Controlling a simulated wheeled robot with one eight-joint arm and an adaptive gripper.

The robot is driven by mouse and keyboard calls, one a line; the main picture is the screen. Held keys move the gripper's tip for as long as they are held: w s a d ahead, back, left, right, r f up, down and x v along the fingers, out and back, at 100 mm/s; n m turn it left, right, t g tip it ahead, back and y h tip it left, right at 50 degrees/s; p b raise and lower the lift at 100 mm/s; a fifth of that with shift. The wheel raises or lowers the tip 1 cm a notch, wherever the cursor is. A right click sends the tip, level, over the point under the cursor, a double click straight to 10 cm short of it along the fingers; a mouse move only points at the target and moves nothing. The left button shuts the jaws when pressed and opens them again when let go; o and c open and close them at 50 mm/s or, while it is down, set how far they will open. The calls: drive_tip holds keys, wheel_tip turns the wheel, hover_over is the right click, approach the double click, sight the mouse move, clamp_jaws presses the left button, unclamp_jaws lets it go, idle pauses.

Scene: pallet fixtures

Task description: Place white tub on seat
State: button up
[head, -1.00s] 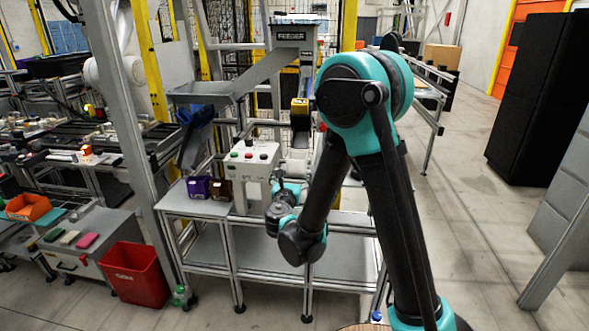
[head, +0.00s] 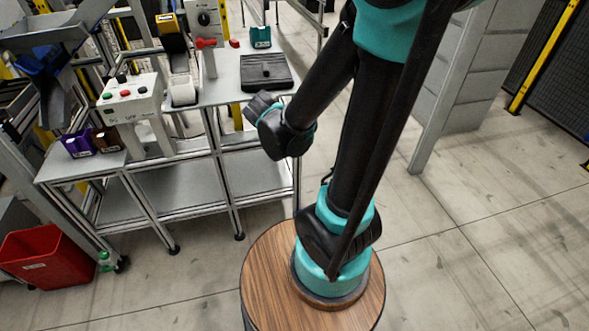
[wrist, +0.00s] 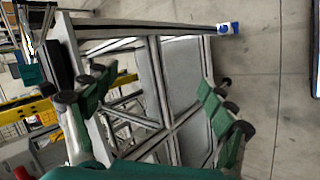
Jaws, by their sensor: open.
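A small white tub (head: 183,92) stands on the grey workbench top (head: 217,92), right of the push-button box. A dark flat fixture with a shallow recess (head: 266,72), which looks like the seat, lies on the bench to the tub's right. No tub shows in the recess. In the wrist view my gripper (wrist: 158,80) is open and empty, its green fingers wide apart over the bench's frame. In the head view my wrist hangs off the bench's right front edge, beside the dark fixture; the fingers are not clear there. I cannot make out the tub in the wrist view.
The push-button box (head: 131,100), purple bin (head: 79,145) and brown bin (head: 107,139) stand at the bench's left. A switch post (head: 206,40) and teal bin (head: 261,37) stand behind. A red bin (head: 45,258) is on the floor. Open floor lies right.

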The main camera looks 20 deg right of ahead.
drive_tip(key=s+f+m+g+y, duration=0.3)
drive_tip(key=s+f+m+y, duration=0.1)
drive_tip(key=s+m, duration=0.7)
drive_tip(key=s, duration=0.2)
drive_tip(key=shift+s+f+m, duration=0.2)
drive_tip(key=shift+s+m, duration=0.15)
drive_tip(key=shift+m, duration=0.05)
